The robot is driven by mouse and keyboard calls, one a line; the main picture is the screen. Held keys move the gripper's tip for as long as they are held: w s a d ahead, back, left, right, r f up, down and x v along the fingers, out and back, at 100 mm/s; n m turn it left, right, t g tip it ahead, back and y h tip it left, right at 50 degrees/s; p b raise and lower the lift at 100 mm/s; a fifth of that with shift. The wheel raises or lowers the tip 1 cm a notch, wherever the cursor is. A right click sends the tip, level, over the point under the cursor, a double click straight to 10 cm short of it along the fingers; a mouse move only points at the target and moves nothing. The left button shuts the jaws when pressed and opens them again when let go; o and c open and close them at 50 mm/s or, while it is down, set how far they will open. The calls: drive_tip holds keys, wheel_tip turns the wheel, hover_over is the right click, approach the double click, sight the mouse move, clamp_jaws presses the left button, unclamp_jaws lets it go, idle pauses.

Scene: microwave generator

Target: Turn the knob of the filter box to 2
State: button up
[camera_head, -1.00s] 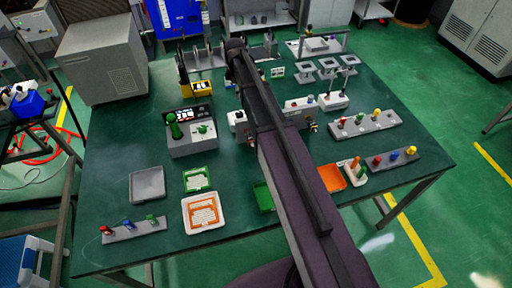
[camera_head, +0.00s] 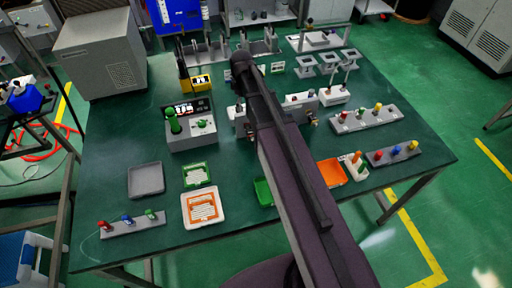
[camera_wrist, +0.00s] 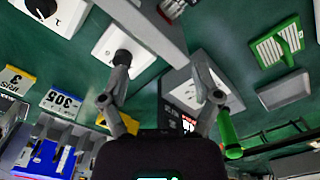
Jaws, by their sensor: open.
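In the wrist view, a white box (camera_wrist: 112,40) carries a black knob (camera_wrist: 122,58), close to the left finger of my gripper (camera_wrist: 161,97). A second white box (camera_wrist: 70,14) has a black knob (camera_wrist: 43,7) beside dial marks at the upper left edge. I cannot tell which one is the filter box, and I cannot read a setting. My gripper is open, its fingers spread wide with nothing between them. In the head view my arm covers the middle of the table and hides the gripper and part of the white box (camera_head: 240,113).
Number cards (camera_wrist: 63,103) show in the wrist view. A grey tray (camera_head: 146,181) and an orange-lined tray (camera_head: 203,208) lie at the front left. Peg blocks (camera_head: 364,118) stand at the right.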

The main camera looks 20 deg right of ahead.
drive_tip(key=s+f+m+b, duration=0.2)
drive_tip(key=s+m, duration=0.2)
drive_tip(key=s, duration=0.4)
drive_tip(key=s+f+m+b, duration=0.2)
drive_tip(key=s+m, duration=0.3)
drive_tip(key=s, duration=0.3)
drive_tip(key=shift+s+f+m+b, duration=0.3)
drive_tip(key=shift+s+f+b, duration=0.1)
drive_tip(key=shift+f, duration=0.15)
drive_tip(key=c, duration=0.3)
drive_tip(key=shift+c, duration=0.2)
